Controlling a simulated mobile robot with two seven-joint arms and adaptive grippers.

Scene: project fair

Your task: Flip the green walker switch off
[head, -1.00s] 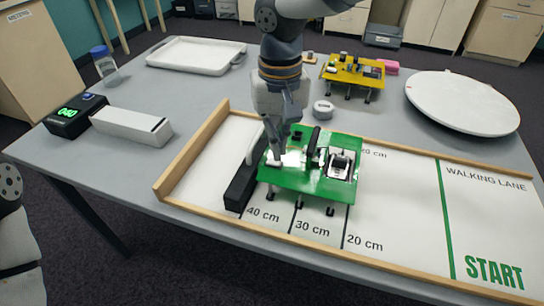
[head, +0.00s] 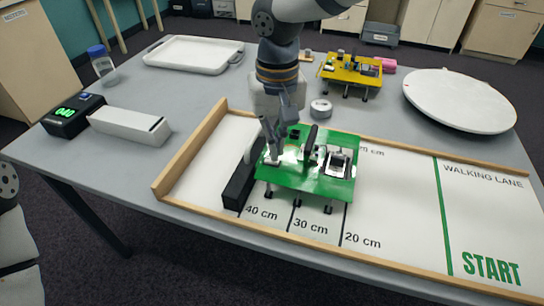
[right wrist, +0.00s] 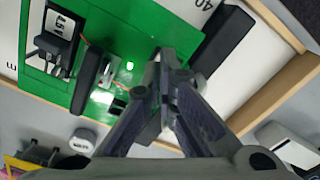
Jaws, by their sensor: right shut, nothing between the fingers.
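The green walker (head: 325,182) is a flat green board on short dark legs, standing in the walking lane by the 30 and 40 cm marks. It carries a battery box (head: 338,163) and a dark upright piece. In the right wrist view the board (right wrist: 112,75) shows a small bright green light (right wrist: 130,66). My right gripper (head: 271,158) is shut and empty, pointing down at the board's left end; its fingertips (right wrist: 166,88) show over the board's edge. Whether they touch it I cannot tell. The switch cannot be picked out clearly. My left gripper is out of view.
A black block (head: 240,187) stands close left of the walker. Wooden rails (head: 197,144) border the lane. A yellow walker (head: 350,72), a grey round tape-like item (head: 321,107) and a white disc (head: 458,100) lie behind. The lane towards START is clear.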

